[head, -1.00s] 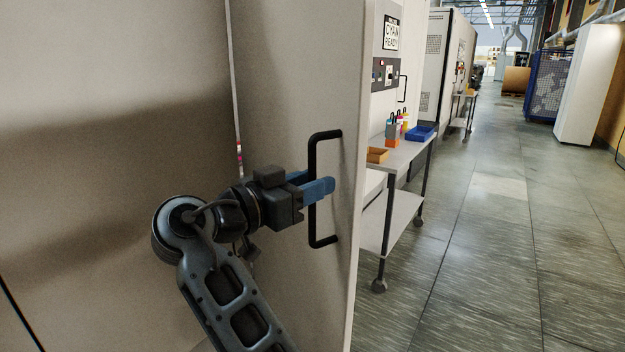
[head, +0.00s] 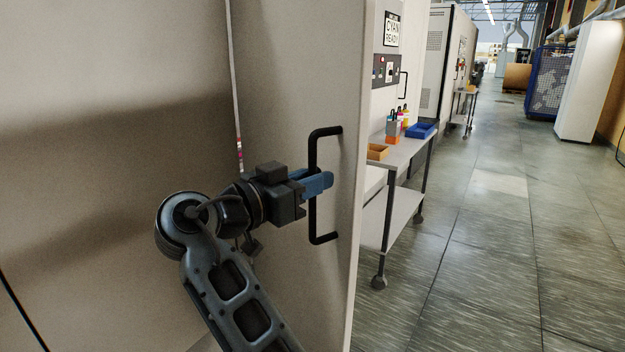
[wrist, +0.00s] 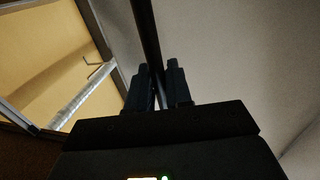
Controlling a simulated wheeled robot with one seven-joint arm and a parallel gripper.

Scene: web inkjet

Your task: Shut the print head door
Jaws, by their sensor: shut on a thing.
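The print head door (head: 285,85) is a tall pale grey panel filling the middle of the head view, its free edge toward the aisle. A narrow gap with small coloured marks runs along its left side, beside another pale panel. Its black bow-shaped handle (head: 313,222) stands upright near the right edge. My gripper (head: 318,186) reaches it from the left, blue fingers around the middle of the bar. In the wrist view the dark bar (wrist: 146,35) runs down between the two fingers (wrist: 158,88). The gripper is shut on the handle.
A grey wheeled cart (head: 400,160) with an orange tray (head: 377,152), bottles (head: 393,128) and a blue bin (head: 421,131) stands just beyond the door. The tiled aisle (head: 490,250) on the right is clear. A white cabinet (head: 588,85) stands farther off.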

